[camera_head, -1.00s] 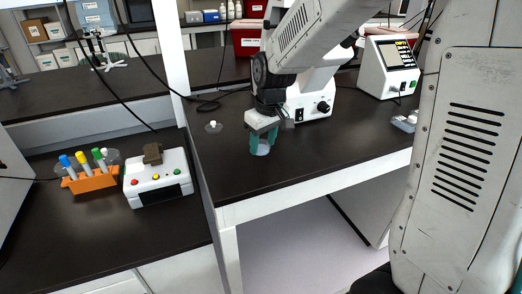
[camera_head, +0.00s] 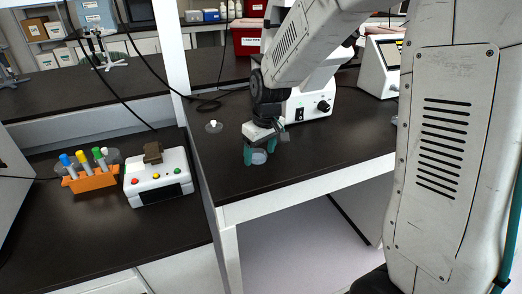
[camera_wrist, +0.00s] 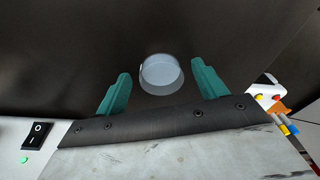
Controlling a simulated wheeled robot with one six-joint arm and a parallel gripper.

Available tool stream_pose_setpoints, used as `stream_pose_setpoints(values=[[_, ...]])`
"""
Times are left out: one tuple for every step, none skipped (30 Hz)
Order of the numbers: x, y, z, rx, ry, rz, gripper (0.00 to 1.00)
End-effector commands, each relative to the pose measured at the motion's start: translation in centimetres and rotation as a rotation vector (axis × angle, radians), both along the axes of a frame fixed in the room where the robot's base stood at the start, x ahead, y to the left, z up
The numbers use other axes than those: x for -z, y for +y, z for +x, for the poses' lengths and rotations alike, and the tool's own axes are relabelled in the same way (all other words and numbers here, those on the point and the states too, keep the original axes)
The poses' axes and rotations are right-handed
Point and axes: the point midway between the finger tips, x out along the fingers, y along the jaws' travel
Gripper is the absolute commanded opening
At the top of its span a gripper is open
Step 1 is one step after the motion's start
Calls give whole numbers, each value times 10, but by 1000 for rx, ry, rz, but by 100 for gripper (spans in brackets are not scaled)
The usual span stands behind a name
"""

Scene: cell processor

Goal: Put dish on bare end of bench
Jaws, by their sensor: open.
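The dish (camera_head: 259,157) is a small clear round dish on the dark bench top (camera_head: 300,168), near its front edge. In the wrist view the dish (camera_wrist: 161,73) lies between and just beyond the two teal fingertips. My gripper (camera_head: 262,156) is open around the dish, with a gap on both sides in the wrist view (camera_wrist: 160,85). The fingers do not touch the dish there. Whether the dish rests flat on the bench is hard to tell, but it looks level.
A white instrument (camera_head: 309,100) stands behind my gripper. A small round item with a white knob (camera_head: 213,126) sits at the bench's left. A lower bench at left holds an orange tube rack (camera_head: 91,179) and a white button box (camera_head: 158,180). Bare bench lies left and front of my gripper.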

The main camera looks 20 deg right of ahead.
Motion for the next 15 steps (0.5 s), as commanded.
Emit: stream_pose_setpoints(values=[[-1, 0, 0, 0, 0, 0, 71], [-1, 0, 0, 0, -1, 0, 71], [-3, 0, 0, 0, -2, 0, 71], [-6, 0, 0, 0, -3, 0, 71], [-9, 0, 0, 0, -3, 0, 71], [-14, -1, -1, 0, -3, 0, 71], [-18, -1, -1, 0, -4, 0, 71], [-24, -1, -2, 0, -5, 0, 71], [-32, -2, -3, 1, -5, 0, 71], [-38, -2, -4, 1, -6, 0, 71], [-45, -3, -5, 1, -5, 0, 71], [-54, -3, -6, 1, -6, 0, 71], [-61, -4, -7, 1, -6, 0, 71], [-68, -4, -8, 1, -6, 0, 71], [-76, -5, -9, 1, -6, 0, 71]])
